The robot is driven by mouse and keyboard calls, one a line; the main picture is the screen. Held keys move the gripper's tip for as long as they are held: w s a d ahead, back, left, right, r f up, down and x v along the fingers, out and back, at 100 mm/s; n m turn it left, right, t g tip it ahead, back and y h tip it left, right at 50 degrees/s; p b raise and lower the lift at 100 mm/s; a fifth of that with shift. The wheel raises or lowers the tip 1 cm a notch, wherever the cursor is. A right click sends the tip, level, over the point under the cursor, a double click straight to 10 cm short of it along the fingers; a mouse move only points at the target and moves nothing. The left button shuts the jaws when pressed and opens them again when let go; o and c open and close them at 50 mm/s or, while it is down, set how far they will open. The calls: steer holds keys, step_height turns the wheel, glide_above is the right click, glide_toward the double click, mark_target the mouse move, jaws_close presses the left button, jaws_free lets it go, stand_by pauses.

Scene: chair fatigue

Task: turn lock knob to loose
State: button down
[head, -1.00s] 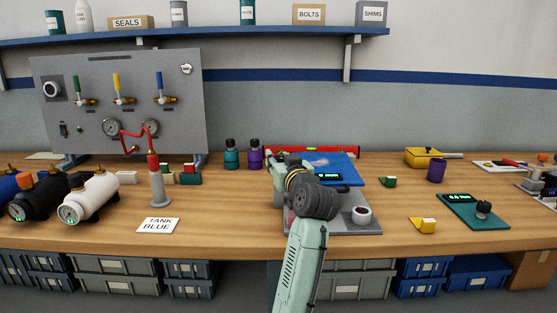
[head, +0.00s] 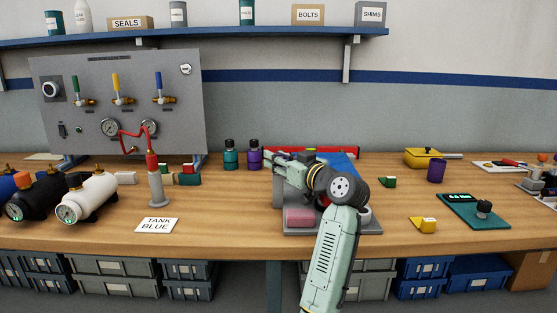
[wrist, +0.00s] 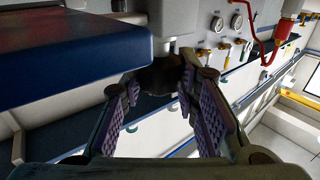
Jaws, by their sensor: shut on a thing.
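The lock knob (wrist: 160,78) is a dark round piece below a grey post in the wrist view. My gripper (wrist: 158,92) has its purple-padded fingers on either side of it and is shut on it. In the head view, my gripper (head: 270,157) is at the left side of the test stand, beside its blue plate (head: 343,158). The knob itself is hidden there. The blue plate's edge (wrist: 75,65) fills the upper left of the wrist view. Which way the knob is turned cannot be told.
A purple bottle (head: 254,155) and a teal bottle (head: 230,155) stand close left of my gripper. A pink block (head: 299,217) lies on the stand's grey base (head: 300,231). The bench front between the stand and the TANK BLUE card (head: 157,226) is clear.

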steer(key=c, duration=1.2)
jaws_free()
steer(key=v, duration=1.2)
